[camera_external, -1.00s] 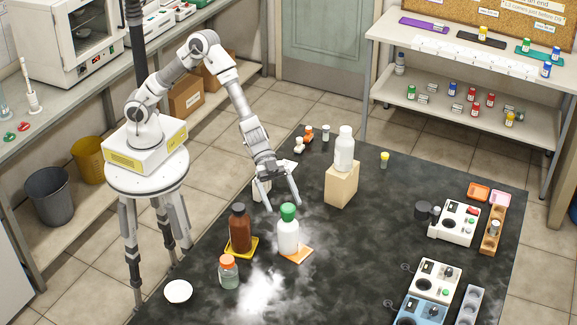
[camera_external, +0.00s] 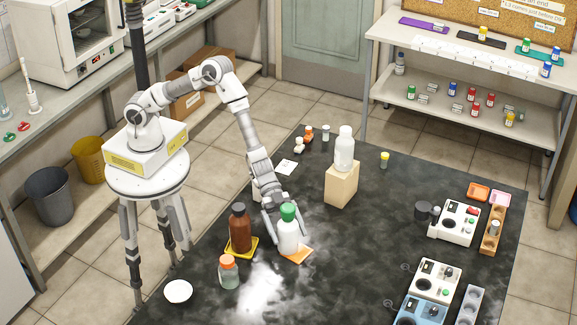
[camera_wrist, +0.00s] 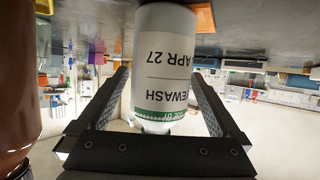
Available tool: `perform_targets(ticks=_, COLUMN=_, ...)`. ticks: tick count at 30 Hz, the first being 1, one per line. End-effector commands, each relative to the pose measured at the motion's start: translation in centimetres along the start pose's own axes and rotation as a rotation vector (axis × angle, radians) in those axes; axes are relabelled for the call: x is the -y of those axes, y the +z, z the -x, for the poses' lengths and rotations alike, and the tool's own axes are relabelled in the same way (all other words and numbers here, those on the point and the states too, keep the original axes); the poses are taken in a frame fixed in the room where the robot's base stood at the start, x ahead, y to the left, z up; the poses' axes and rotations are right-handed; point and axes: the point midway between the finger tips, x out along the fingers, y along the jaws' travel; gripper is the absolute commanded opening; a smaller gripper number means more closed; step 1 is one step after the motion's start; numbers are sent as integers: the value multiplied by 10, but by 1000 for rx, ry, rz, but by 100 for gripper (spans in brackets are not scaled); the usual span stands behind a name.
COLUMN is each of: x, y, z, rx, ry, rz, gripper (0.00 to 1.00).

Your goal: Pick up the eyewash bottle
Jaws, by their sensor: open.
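The eyewash bottle (camera_external: 288,235) is white with a green cap and stands upright on an orange mat (camera_external: 302,254) on the dark bench. In the wrist view the bottle (camera_wrist: 165,70) appears upside down, its label reading EYEWASH in part and APR 27. My gripper (camera_external: 278,232) is low beside the bottle in the external view, partly hidden behind it. In the wrist view its two fingers are spread apart, one on each side of the bottle, with a visible gap; the gripper is open and holds nothing.
A brown bottle (camera_external: 240,230) on a yellow mat (camera_external: 236,251) stands close left of my gripper. An orange-capped jar (camera_external: 228,272) is in front of it. A white bottle on a wooden block (camera_external: 342,184) stands behind to the right. The bench right of the orange mat is clear.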

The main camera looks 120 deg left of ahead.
Motion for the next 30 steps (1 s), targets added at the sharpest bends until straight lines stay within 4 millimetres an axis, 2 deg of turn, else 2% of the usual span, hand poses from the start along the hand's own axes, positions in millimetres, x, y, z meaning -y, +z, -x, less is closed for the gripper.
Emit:
perform_targets(ticks=5, x=0, y=0, z=0, rx=0, ry=0, rz=0, gripper=100)
perform_targets(ticks=22, x=0, y=0, z=0, rx=0, ry=0, rz=0, gripper=0)
perform_targets(ticks=30, x=0, y=-2, z=1, rx=-3, ry=0, rz=-1, gripper=0)
